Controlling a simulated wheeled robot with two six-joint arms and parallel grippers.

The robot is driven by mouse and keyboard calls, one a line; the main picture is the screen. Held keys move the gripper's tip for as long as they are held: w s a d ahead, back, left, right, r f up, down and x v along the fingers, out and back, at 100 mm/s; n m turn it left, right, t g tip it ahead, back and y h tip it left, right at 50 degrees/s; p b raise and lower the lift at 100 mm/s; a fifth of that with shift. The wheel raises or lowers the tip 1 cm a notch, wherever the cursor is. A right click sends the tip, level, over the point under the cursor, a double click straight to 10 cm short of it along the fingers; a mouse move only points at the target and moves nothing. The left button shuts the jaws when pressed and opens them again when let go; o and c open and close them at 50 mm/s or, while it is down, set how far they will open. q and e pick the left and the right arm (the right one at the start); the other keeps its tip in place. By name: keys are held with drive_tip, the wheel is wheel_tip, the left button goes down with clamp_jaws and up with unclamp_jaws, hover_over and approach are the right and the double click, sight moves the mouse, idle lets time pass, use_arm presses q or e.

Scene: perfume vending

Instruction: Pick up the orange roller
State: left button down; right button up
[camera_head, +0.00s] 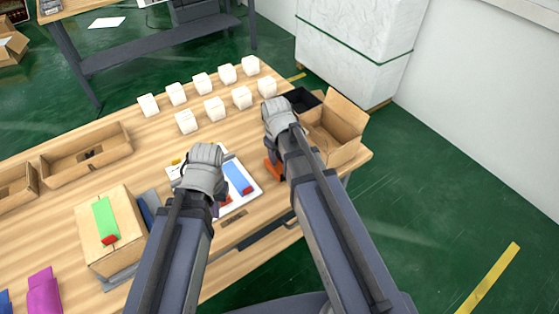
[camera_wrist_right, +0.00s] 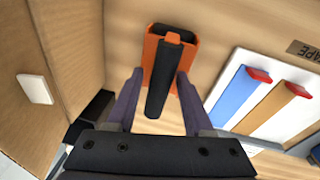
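The orange roller (camera_wrist_right: 179,57) has an orange frame and a black bar; it lies on the wooden table (camera_wrist_right: 212,25) in the right wrist view. My right gripper (camera_wrist_right: 160,74) is open, its two fingers on either side of the black bar with gaps visible. In the head view the orange roller (camera_head: 273,169) is partly hidden by my right arm, and my right gripper (camera_head: 277,118) is seen from behind. My left gripper (camera_head: 204,172) is over a white board (camera_head: 252,188); its fingertips are hidden, so its opening cannot be told.
Blue (camera_wrist_right: 235,95) and orange strips (camera_wrist_right: 270,108) with red ends lie on the white board beside the roller. An open cardboard box (camera_head: 345,118) stands at the table's right edge. Several white boxes (camera_head: 214,108) stand behind. A cardboard block (camera_head: 105,255) with a green strip is at left.

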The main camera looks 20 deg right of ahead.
clamp_jaws()
use_arm(q)
drive_tip(key=shift+r, duration=0.15)
use_arm(e)
drive_tip(key=shift+r, duration=0.1)
